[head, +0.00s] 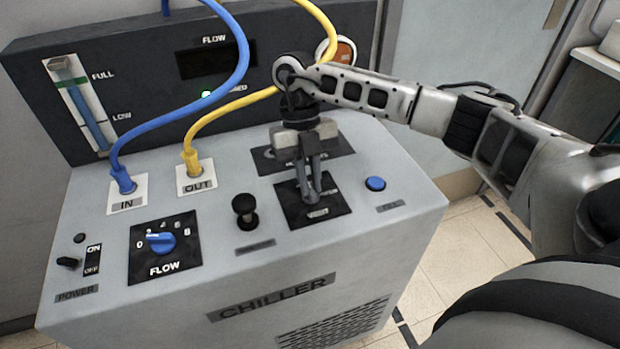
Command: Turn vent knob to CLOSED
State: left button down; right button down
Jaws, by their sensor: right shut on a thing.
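The vent knob sits on the black VENT plate (293,213) on the top of the chiller (225,262). My right gripper (314,196) comes down from above with its fingers pointing at the plate. It is shut on the vent knob, which the fingers mostly hide. The knob's pointer and most of the plate's markings are covered, so its setting cannot be read. My left gripper is not in view.
Around the plate are a black knob (245,209), a blue button (375,184) and the blue FLOW dial (160,242). A blue hose (185,105) and a yellow hose (230,106) arch up from the IN and OUT ports. A dark panel (150,70) stands behind.

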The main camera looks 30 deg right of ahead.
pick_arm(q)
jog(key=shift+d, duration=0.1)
pick_arm(e)
jog(key=shift+r, duration=0.1)
dwell(0.4)
jog(key=c, duration=1.5)
grip_release()
jog(key=shift+o, duration=0.2)
pick_arm(q)
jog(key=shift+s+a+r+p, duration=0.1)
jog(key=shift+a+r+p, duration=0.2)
jog(key=shift+p, duration=0.6)
pick_arm(e)
jog(key=v, duration=1.6)
jog(key=shift+a, duration=0.15)
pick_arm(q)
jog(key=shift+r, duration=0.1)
